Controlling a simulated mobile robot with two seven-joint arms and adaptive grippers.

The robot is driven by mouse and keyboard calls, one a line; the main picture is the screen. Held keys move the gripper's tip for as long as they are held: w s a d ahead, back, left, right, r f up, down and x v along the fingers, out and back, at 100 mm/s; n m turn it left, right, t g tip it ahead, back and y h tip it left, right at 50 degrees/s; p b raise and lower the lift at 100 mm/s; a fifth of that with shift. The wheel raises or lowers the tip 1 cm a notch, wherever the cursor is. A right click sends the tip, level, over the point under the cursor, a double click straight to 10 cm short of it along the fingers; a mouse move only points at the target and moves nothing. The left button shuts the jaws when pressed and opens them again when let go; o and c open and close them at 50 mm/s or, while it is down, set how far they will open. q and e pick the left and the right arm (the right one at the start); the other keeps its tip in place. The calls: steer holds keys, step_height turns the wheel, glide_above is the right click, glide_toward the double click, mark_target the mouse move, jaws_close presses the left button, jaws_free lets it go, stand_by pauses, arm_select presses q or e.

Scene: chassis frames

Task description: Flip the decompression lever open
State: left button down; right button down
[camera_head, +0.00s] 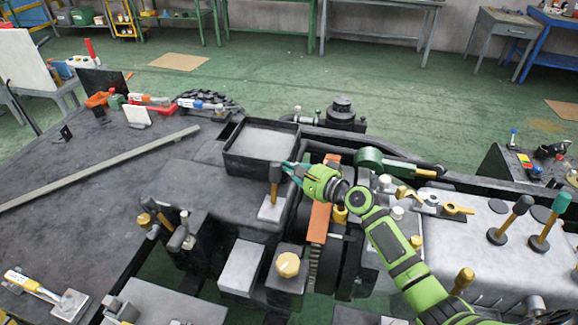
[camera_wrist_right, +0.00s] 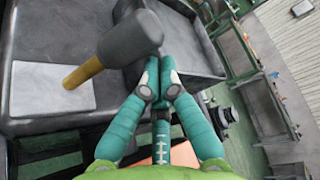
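A short lever (camera_head: 275,178) with a dark grip and brass-coloured shaft stands up from a pale plate (camera_head: 268,210) in the middle of the chassis. I take it as the decompression lever; no label is readable. In the right wrist view the lever's grey grip (camera_wrist_right: 130,40) leans across, just beyond and left of the fingertips. My right gripper (camera_head: 291,169) is at the grip's right side; its teal fingertips (camera_wrist_right: 158,78) are together with nothing visible between them. Whether they touch the grip, I cannot tell. My left gripper is not in view.
An open dark tray (camera_head: 262,170) stands right behind the lever. An orange strip (camera_head: 320,215) and a brass-topped knob (camera_head: 288,265) lie near my right arm. More levers (camera_head: 510,220) stand at the right.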

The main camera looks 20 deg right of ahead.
steer(key=shift+w+a, duration=0.15)
steer(key=shift+w, duration=0.1)
stand_by(0.3)
steer(key=shift+s+a+r+n+t+b, duration=0.15)
steer(key=shift+s+n+t+b, duration=0.15)
steer(key=shift+b, duration=0.25)
